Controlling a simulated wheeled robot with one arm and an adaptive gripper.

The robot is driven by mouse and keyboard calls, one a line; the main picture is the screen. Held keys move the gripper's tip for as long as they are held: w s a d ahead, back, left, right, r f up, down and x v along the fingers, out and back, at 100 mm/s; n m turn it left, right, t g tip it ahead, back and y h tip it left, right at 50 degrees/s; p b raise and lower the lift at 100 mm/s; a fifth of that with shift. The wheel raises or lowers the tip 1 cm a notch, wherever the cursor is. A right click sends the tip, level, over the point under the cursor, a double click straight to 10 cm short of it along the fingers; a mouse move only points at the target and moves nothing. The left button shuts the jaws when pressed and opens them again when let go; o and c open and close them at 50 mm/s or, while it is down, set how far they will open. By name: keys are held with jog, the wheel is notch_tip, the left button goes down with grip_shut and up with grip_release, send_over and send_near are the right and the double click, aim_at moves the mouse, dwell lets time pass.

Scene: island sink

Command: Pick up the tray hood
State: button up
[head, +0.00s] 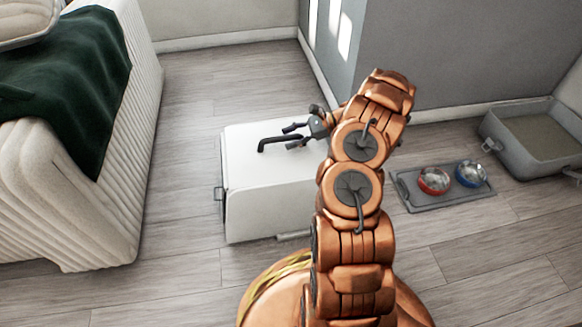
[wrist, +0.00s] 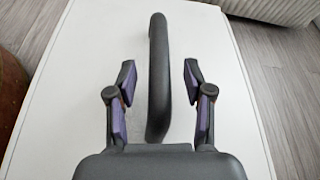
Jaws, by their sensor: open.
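The tray hood (head: 265,205) is a white box standing on the wood floor, with a dark handle (head: 275,141) on its top and a latch on its left side. My gripper (head: 289,137) is just over the top, near the handle. In the wrist view the hood's white top (wrist: 75,70) fills most of the picture. The handle (wrist: 158,100) runs lengthwise between the two open fingers of my gripper (wrist: 159,73). My arm hides the right part of the hood in the head view.
An open grey litter tray (head: 540,165) sits at the right wall. A mat (head: 430,204) with a red bowl (head: 433,181) and a blue bowl (head: 470,174) lies before it. A cream sofa (head: 115,210) with a green blanket (head: 75,80) stands left. Floor between sofa and hood is clear.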

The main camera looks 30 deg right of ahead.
grip_shut()
jog(key=shift+r, duration=0.1)
jog(key=shift+r, duration=0.1)
dwell(0.4)
